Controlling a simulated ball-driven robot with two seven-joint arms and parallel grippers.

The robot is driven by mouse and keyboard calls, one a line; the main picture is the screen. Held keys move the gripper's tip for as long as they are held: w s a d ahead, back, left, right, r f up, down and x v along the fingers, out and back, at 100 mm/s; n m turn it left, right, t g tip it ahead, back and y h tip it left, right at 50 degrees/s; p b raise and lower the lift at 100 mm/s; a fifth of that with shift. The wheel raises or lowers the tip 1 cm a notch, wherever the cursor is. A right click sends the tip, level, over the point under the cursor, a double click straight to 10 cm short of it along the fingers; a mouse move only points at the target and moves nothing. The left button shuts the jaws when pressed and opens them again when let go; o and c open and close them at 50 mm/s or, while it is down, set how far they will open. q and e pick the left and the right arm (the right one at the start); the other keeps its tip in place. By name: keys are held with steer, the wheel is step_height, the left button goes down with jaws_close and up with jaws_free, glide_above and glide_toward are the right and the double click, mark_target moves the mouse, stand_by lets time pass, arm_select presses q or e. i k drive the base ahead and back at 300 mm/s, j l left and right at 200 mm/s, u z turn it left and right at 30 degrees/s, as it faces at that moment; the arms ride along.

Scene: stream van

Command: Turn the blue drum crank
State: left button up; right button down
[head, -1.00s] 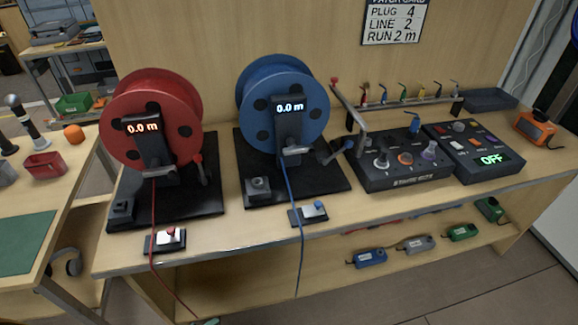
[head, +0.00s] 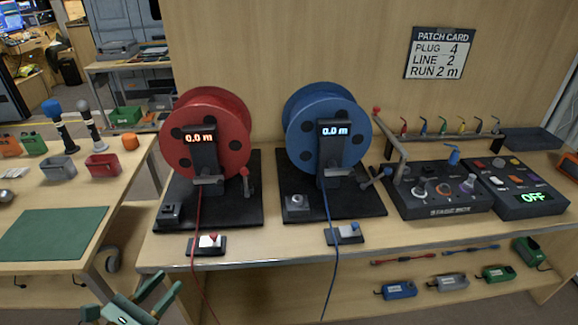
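The blue drum (head: 300,105) stands upright on a black base on the bench, with a display reading 0.0 m. A blue line hangs from the drum over the bench edge. My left gripper (head: 160,291) is at the bottom left, in front of and below the bench edge, far from the crank. Its green-tipped fingers are apart with nothing between them. My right gripper is not in view.
A red drum (head: 178,150) with its own crank (head: 245,183) stands left of the blue one. A bracket arm (head: 398,150) rises close to the right of the blue crank. Switch boxes (head: 345,234) sit at the bench front. A control box (head: 440,205) stands to the right.

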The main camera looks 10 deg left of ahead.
mark_target(334, 171)
steer(key=i+l+u, duration=0.25)
steer(key=l+u, duration=0.25)
steer(key=l, duration=0.15)
steer(key=i+l+u, duration=0.2)
steer(key=l, duration=0.15)
steer(key=l+u, duration=0.25)
steer(key=i+l, duration=0.1)
steer(key=l, duration=0.65)
steer(key=i+l+u, duration=0.1)
steer(key=l, duration=0.6)
steer(key=i+l, duration=0.1)
steer(key=l, duration=0.65)
